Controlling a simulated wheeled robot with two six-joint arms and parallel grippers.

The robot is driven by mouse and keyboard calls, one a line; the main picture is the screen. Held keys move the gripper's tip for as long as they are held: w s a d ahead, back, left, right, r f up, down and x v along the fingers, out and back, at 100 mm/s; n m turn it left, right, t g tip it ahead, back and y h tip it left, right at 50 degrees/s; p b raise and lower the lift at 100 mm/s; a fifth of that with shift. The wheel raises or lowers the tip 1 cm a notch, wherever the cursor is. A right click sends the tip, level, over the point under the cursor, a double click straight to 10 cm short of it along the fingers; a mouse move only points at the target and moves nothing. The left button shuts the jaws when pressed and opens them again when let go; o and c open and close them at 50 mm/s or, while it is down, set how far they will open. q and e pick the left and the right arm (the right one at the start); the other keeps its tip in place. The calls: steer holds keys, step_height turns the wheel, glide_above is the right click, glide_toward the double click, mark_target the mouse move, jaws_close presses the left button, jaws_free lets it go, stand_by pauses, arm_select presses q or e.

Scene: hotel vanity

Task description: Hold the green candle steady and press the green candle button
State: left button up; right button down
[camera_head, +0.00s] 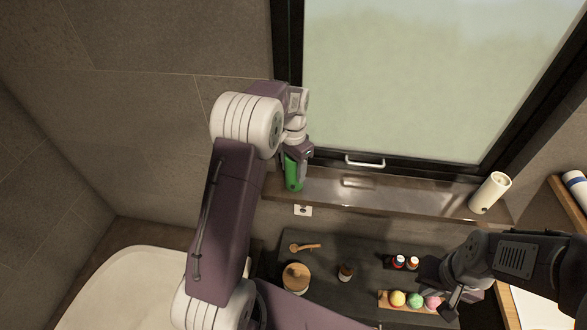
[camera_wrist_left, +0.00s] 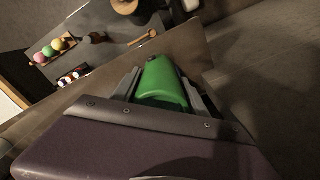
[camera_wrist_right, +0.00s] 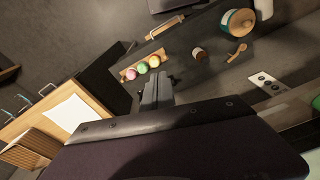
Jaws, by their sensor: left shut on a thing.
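The green candle (camera_head: 293,174) stands on the window ledge near its left end. It also shows in the left wrist view (camera_wrist_left: 162,82). My left gripper (camera_head: 298,152) has its fingers on both sides of the candle and is shut on it. My right gripper (camera_head: 452,298) is above the right part of the dark counter, well apart from the candle. In the right wrist view its fingers (camera_wrist_right: 157,88) are together with nothing between them.
A white candle (camera_head: 490,192) stands at the ledge's right end. A window handle (camera_head: 365,162) juts above the ledge.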

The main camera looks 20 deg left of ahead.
arm_select(q)
steer(key=shift+s, duration=0.1)
arm_select(e)
steer(key=w+a+r+n+t, duration=0.1)
steer(key=w+r+t, duration=0.15)
steer(key=w, duration=0.45)
steer(key=w+a+r+n+t, duration=0.15)
steer(key=w+t, duration=0.25)
steer(key=w, duration=0.4)
steer(key=w+a+r+n+t+y, duration=0.1)
steer(key=w+a, duration=0.2)
steer(key=a, duration=0.2)
steer(key=w+a+r+n+t, duration=0.1)
steer(key=w+a, duration=0.2)
steer(key=a, duration=0.3)
steer(key=s+a+f+n+y, duration=0.2)
steer(key=s+a+f, duration=0.1)
steer(key=a, duration=0.8)
steer(key=s+a+f+n+g+y, duration=0.2)
steer(key=s+a+f+n, duration=0.2)
steer(key=s+a, duration=0.8)
step_height(320, 180, down, 2)
steer(key=shift+s+a+f, duration=0.2)
steer(key=shift+s+a, duration=0.2)
steer(key=shift+s, duration=0.15)
